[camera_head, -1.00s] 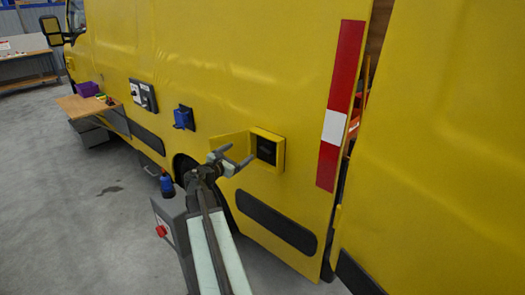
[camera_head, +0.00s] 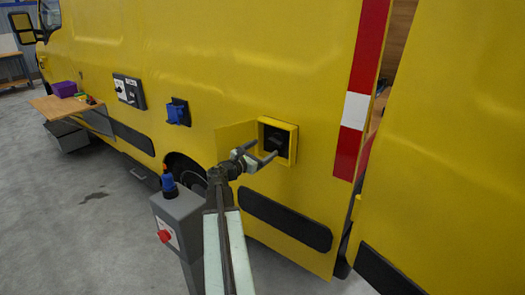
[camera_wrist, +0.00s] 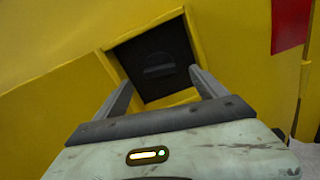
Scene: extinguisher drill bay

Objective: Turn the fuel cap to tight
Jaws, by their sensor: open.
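The black fuel cap (camera_wrist: 158,70) sits in a dark square recess with a yellow frame (camera_head: 292,146) on the van's side. In the wrist view its grip bar lies roughly level, slightly tilted. In the head view the cap (camera_head: 276,142) is small and dark. A yellow flap (camera_head: 232,142) stands open at the left of the recess. My gripper (camera_head: 262,153) is open just in front of the recess. In the wrist view its two fingers (camera_wrist: 160,88) point at the recess, one on each side of the cap's lower part, and hold nothing. Whether they touch anything I cannot tell.
A blue socket box (camera_head: 178,112) and a grey switch panel (camera_head: 129,91) are on the van wall to the left. A wooden fold-out shelf (camera_head: 62,106) holds a purple box (camera_head: 65,88). A dark trim strip (camera_head: 285,220) runs below the recess.

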